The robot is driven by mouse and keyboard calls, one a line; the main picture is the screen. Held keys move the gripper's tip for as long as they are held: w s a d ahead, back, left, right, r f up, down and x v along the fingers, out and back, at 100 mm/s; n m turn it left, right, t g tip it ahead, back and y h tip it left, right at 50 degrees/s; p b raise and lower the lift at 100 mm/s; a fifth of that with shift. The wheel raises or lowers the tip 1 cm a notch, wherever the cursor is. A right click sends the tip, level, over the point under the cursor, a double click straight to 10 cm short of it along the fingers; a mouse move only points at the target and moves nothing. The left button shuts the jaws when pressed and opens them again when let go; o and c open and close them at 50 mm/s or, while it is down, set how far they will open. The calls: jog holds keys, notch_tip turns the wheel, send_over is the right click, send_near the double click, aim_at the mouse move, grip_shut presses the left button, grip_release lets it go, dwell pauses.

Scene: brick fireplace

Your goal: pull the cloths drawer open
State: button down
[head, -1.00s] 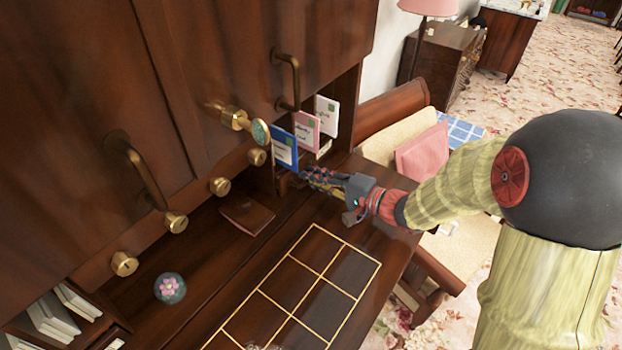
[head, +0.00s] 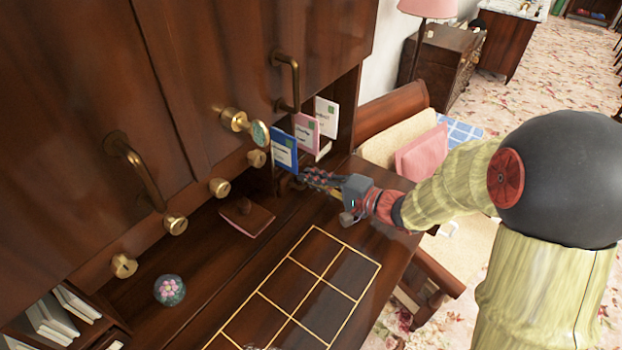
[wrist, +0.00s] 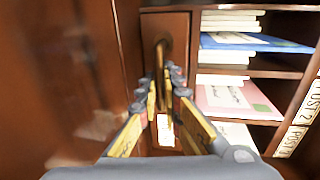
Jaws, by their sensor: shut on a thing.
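In the wrist view, a small dark wooden drawer front (wrist: 178,28) carries an upright brass handle (wrist: 162,52). It sits left of the letter shelves. My gripper (wrist: 166,84) is closed around the lower part of the handle, its jointed fingers on either side. In the head view, my gripper (head: 306,179) reaches left under the blue envelope, at the back of the desk. There the drawer front is mostly hidden by the envelope and my fingers. I cannot read a label naming the drawer, nor see a clear gap around its front.
Shelves with letters (wrist: 232,95) stand right of the drawer. Blue (head: 284,152), pink (head: 306,131) and white (head: 327,115) envelopes stand above my gripper. A brown flat item (head: 252,221) and a glass paperweight (head: 169,290) lie on the desk. The gold-lined desktop (head: 320,275) is clear.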

aim_at(375, 222)
dwell(0.4)
jog(key=f+b+v, duration=0.1)
jog(key=v, duration=0.5)
jog(key=f+b+v, duration=0.1)
jog(key=v, duration=0.5)
jog(key=f+b+v, duration=0.1)
jog(key=v, duration=0.5)
jog(key=shift+s+d+f, duration=0.2)
jog(key=shift+d+f, duration=0.05)
jog(key=shift+d, duration=0.05)
jog(key=shift+s+d, duration=0.2)
jog(key=shift+d, duration=0.05)
jog(key=c, duration=2.3)
grip_release()
jog(key=v, duration=1.2)
jog(key=shift+d, duration=0.1)
